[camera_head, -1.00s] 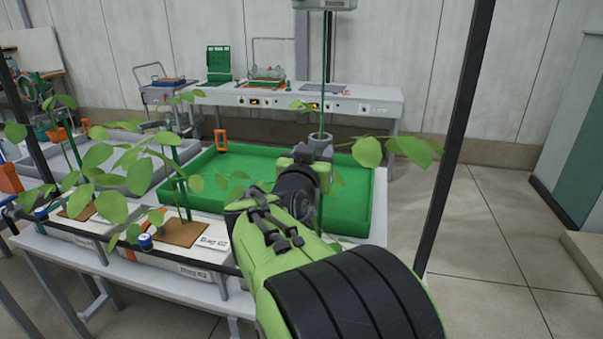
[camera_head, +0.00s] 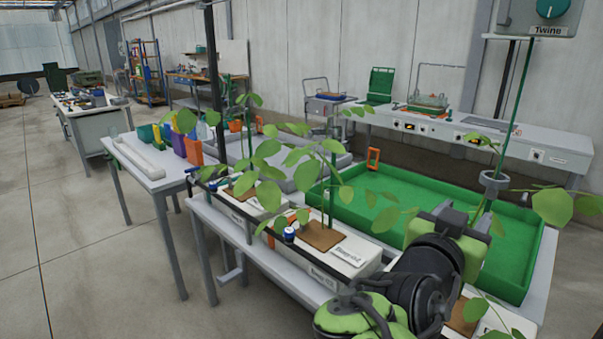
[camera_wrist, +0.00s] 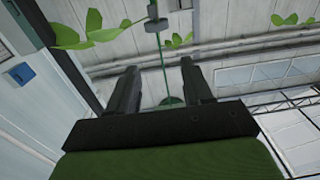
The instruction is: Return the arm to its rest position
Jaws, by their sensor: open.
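My green and black arm reaches up from the bottom right of the head view, in front of the green tray (camera_head: 345,205). In the wrist view my gripper (camera_wrist: 160,82) is open, its two dark fingers apart and pointing up toward the wall and roof. A green twine line (camera_wrist: 163,60) with a grey clip and leaves shows beyond the gap between the fingers. I cannot tell how far it is from them. In the head view the fingertips are not clear.
Potted plants in white labelled boxes (camera_head: 345,258) stand along the bench front, close to my arm. A dark post (camera_head: 211,120) rises at left of centre. A twine box (camera_head: 548,12) hangs top right. A white control bench (camera_head: 455,135) stands behind. Floor at left (camera_head: 75,240) is clear.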

